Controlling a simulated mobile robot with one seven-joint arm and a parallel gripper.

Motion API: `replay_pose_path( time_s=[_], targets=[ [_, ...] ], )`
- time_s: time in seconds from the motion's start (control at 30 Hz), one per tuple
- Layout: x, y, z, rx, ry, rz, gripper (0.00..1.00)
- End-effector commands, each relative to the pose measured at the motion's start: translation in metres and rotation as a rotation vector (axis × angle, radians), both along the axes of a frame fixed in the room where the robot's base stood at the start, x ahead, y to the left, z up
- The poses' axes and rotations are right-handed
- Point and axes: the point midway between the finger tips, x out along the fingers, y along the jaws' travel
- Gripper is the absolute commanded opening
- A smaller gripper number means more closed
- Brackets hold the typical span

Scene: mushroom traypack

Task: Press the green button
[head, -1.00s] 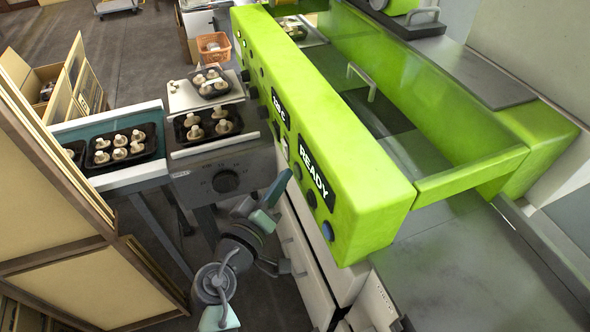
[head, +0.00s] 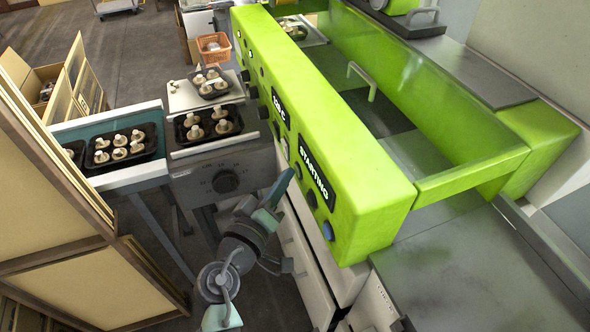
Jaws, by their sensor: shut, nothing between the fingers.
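The lime-green machine's front panel (head: 330,160) runs diagonally through the middle of the head view. A row of small buttons and knobs lies along the panel's lower face, with a blue button (head: 328,230) at the near end. I cannot pick out a green button against the green panel. My gripper (head: 284,183) is shut and empty, its tip pointing up toward the panel's lower face just left of the display. I cannot tell whether the tip touches a button.
A scale (head: 225,178) and a teal-topped table (head: 115,184) with trays of mushrooms stand left of the panel. A wooden rack (head: 60,200) fills the left edge. White drawers (head: 300,245) sit under the panel. An orange basket (head: 212,45) is farther back.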

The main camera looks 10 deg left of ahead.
Motion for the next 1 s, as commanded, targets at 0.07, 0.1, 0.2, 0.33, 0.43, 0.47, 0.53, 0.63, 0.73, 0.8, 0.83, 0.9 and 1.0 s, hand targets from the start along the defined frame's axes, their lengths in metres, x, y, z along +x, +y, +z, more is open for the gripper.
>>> replay_pose_path(
  time_s=[0.07, 0.1, 0.2, 0.33, 0.43, 0.47, 0.53, 0.63, 0.73, 0.8, 0.83, 0.9, 1.0],
  targets=[
    [-0.002, 0.002, -0.001, 0.0, 0.0, -0.001, 0.0],
    [-0.004, 0.004, -0.001, -0.001, -0.001, -0.001, 0.0],
    [-0.007, 0.009, -0.002, -0.001, 0.001, -0.001, 0.0],
    [-0.009, 0.012, -0.001, -0.001, 0.001, -0.001, 0.0],
    [-0.009, 0.012, -0.001, -0.001, 0.001, -0.001, 0.0],
    [-0.009, 0.012, -0.001, -0.001, 0.001, -0.001, 0.0],
    [-0.009, 0.012, -0.001, -0.001, 0.001, -0.001, 0.0],
    [-0.01, 0.014, -0.001, -0.001, 0.0, 0.001, 0.0],
    [-0.014, 0.021, -0.002, 0.0, -0.001, 0.002, 0.0],
    [-0.018, 0.028, -0.002, 0.0, -0.001, 0.004, 0.0],
    [-0.02, 0.03, -0.002, 0.0, 0.0, 0.003, 0.0],
    [-0.024, 0.036, -0.002, 0.0, 0.0, 0.003, 0.0],
    [-0.03, 0.044, -0.002, 0.0, -0.001, 0.002, 0.0]
  ],
)
